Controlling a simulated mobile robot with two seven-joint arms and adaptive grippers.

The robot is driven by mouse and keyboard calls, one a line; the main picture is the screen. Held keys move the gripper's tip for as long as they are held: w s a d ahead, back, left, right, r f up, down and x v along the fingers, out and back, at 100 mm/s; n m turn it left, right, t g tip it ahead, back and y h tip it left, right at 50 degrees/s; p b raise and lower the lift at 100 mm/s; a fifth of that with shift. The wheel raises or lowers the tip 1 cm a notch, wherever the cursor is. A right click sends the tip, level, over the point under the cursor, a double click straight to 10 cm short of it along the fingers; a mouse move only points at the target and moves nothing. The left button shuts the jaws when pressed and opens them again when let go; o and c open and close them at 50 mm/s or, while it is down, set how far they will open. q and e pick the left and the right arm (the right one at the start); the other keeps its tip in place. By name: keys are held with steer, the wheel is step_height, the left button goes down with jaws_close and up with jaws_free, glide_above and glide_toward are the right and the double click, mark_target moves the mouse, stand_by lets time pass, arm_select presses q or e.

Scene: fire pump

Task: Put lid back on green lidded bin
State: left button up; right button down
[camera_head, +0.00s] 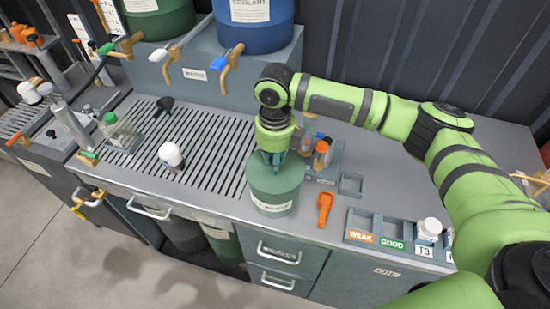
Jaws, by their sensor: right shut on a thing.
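The green bin (273,199) stands upright at the front edge of the counter, with a pale label on its front. Its green lid (289,176) shows at the top of the bin; I cannot tell whether it is fully seated. My right gripper (272,159) points down over the middle of the lid and is shut on it, with the arm coming from the right. The grip itself is partly hidden by the fingers. My left gripper is not in view.
A slatted drain grate (205,140) lies left of the bin, with a white-capped bottle (171,157) on it. An orange tool (324,207) lies to the right. A labelled sorting tray (390,231) sits further right. Several small bottles stand behind the bin.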

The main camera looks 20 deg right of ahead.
steer(key=shift+p, duration=0.45)
stand_by(0.6)
steer(key=c, duration=0.9)
jaws_free()
steer(key=o, duration=0.5)
steer(key=shift+c, duration=0.2)
steer(key=shift+r, duration=0.1)
